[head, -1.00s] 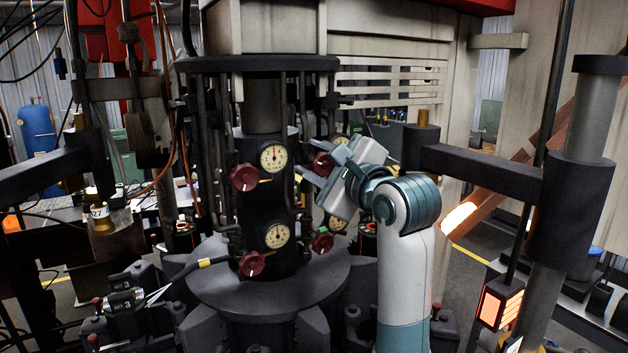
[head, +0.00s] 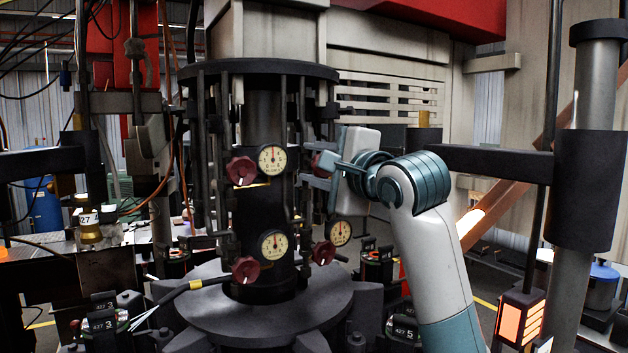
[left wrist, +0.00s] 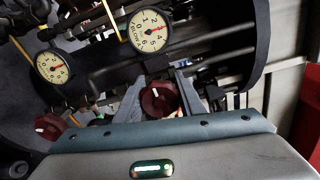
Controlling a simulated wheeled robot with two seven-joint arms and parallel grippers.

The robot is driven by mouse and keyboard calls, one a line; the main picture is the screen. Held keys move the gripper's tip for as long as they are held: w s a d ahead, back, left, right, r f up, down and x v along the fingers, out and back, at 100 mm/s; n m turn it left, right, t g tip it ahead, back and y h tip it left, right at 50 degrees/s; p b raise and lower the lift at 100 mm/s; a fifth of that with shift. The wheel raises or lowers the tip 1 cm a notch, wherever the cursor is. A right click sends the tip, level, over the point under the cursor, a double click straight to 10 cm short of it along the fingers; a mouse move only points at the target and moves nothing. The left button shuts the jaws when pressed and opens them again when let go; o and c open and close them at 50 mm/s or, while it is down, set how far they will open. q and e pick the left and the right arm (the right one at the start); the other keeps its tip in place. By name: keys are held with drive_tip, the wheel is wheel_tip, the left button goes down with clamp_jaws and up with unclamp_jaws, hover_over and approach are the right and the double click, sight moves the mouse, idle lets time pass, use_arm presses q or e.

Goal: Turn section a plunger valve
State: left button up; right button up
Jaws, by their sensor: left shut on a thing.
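My left gripper (head: 324,168) is at the upper right red valve knob (head: 327,162) on the dark central column. In the left wrist view the fingers (left wrist: 160,98) lie on either side of this red knob (left wrist: 159,99) and are shut on it. A white mark shows on the knob. The gripper body partly hides the knob in the head view. Other red knobs are at the upper left (head: 241,170), lower left (head: 245,270) and lower right (head: 323,252). My right gripper is not in view.
White dial gauges sit beside the knobs, at the upper left (head: 272,159), lower left (head: 274,244) and lower right (head: 340,233). A gauge (left wrist: 148,30) is close to the gripper in the wrist view. Dark vertical rods and pipes (head: 300,130) stand around the column.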

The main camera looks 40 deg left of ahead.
use_arm(q)
drive_tip(key=shift+n+b, duration=1.2)
drive_tip(key=shift+b, duration=0.5)
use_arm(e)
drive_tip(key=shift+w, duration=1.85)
use_arm(q)
drive_tip(key=o, duration=1)
drive_tip(key=shift+o, duration=0.2)
drive_tip(key=shift+d, duration=0.15)
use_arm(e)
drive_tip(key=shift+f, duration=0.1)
